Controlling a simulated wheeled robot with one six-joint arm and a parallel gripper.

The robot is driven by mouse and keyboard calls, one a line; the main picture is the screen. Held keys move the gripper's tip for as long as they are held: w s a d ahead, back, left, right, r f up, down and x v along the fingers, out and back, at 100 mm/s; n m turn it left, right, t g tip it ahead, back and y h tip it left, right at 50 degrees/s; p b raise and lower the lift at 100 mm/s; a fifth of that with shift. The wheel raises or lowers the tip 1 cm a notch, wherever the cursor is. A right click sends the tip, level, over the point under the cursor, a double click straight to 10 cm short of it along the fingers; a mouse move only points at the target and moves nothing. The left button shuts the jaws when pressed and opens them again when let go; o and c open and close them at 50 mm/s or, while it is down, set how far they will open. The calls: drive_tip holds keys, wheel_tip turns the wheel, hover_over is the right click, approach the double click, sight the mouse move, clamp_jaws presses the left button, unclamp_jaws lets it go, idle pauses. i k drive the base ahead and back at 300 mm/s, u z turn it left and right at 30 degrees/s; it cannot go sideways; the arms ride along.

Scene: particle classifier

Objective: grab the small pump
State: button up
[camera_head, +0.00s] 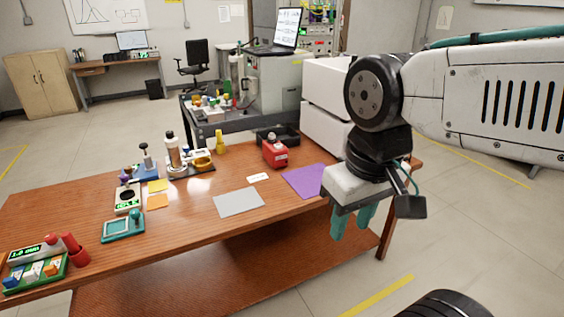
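A purple sheet (306,181) and a grey sheet (239,202) lie flat near the red device. Bottles and small instruments fill the table's left half. The front middle is clear.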

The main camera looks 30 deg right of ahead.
sight(277, 159)
drive_tip(key=k, duration=0.9)
drive_tip(key=u, duration=0.35)
drive_tip(key=i, duration=1.65)
drive_tip(key=z, duration=1.25)
drive_tip(key=i, duration=0.65)
drive_tip(key=z, duration=0.75)
